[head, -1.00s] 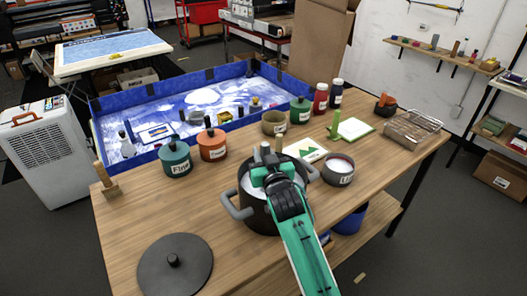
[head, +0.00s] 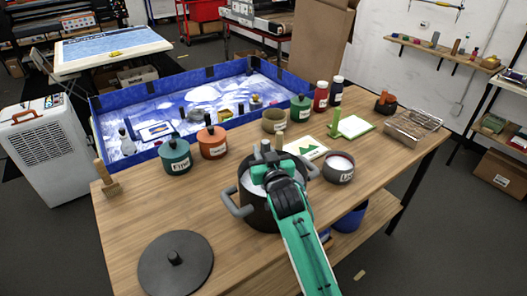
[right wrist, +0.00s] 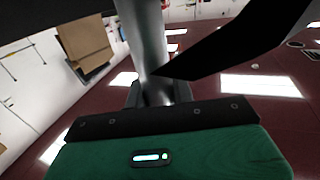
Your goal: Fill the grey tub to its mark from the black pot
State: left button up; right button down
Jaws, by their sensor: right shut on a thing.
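The black pot (head: 257,216) stands near the table's front edge, its lid off and pale material inside. The grey tub (head: 339,176) stands just right of it, with a white label and pale pink-white contents; its mark cannot be made out. My right gripper (head: 267,164) is over the pot's opening, shut on a grey upright handle (right wrist: 146,45). The handle's lower end is hidden by the gripper and pot, so I cannot tell what it carries. My left gripper is out of view.
The dark round lid (head: 175,264) lies at front left. A blue-walled tray (head: 128,165) is at the back. The table's right front is clear.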

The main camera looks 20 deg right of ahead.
notch_tip(320, 180, up, 11)
jog(key=p, duration=0.9)
jog(key=shift+f, duration=0.2)
